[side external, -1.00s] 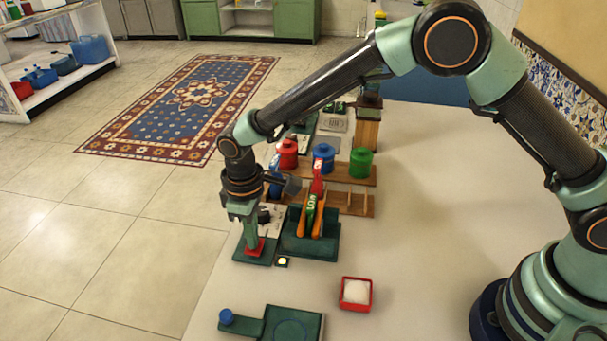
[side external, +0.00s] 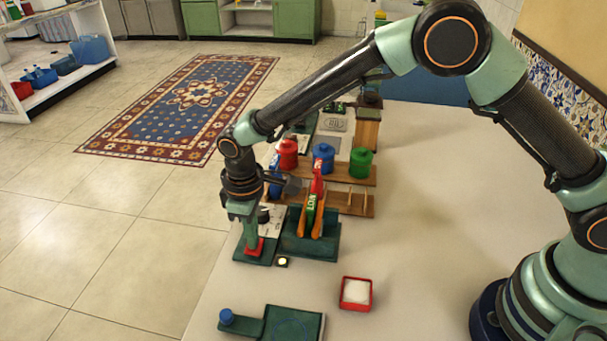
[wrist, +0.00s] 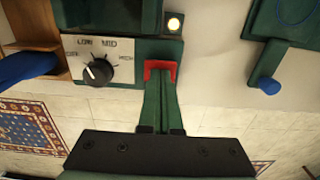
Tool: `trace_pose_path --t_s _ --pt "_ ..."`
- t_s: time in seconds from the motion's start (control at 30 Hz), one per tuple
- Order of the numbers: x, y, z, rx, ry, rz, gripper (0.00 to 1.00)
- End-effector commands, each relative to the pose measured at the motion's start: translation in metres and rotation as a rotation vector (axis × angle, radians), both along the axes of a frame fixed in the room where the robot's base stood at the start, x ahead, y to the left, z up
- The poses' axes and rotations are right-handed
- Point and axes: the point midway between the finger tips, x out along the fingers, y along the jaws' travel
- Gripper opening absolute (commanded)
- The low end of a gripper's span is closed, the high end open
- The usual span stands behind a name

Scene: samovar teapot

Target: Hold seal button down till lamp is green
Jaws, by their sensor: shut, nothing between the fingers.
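The red seal button (side external: 262,243) sits on a dark green base (side external: 246,258) at the table's left edge. It also shows in the wrist view as a red, bracket-like shape (wrist: 174,66) around my fingertips. My gripper (side external: 252,240) is shut and empty, pointing down, with its tips at the button. They appear to touch it, but I cannot tell how far it is pressed. The small square lamp (side external: 282,262) stands beside the base. It glows pale yellow-white, not green, and also shows in the wrist view (wrist: 173,24). My gripper tips (wrist: 159,88) partly cover the button there.
A dial panel (wrist: 104,45) marked LOW and MID adjoins the button. A dark green stand (side external: 298,246) with orange arms holds a red and green packet (side external: 312,205). Behind stands a wooden rack with coloured canisters (side external: 323,160). A red tray (side external: 344,305) lies in front; the table's right is clear.

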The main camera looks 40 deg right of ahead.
Motion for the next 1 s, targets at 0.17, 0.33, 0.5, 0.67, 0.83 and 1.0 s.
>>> trace_pose_path --t_s 0.17,0.33,0.5,0.67,0.83,1.0 --pt "0.0 0.0 0.005 -0.001 0.001 0.0 0.0" --pt "0.0 0.0 0.024 -0.001 0.001 0.0 0.0" --pt "0.0 0.0 0.042 0.0 0.0 0.0 0.0" --pt "0.0 0.0 0.049 -0.001 0.001 0.0 0.0" --pt "0.0 0.0 0.05 -0.001 0.001 0.0 0.0" --pt "0.001 -0.002 0.053 0.002 -0.004 -0.006 0.0"
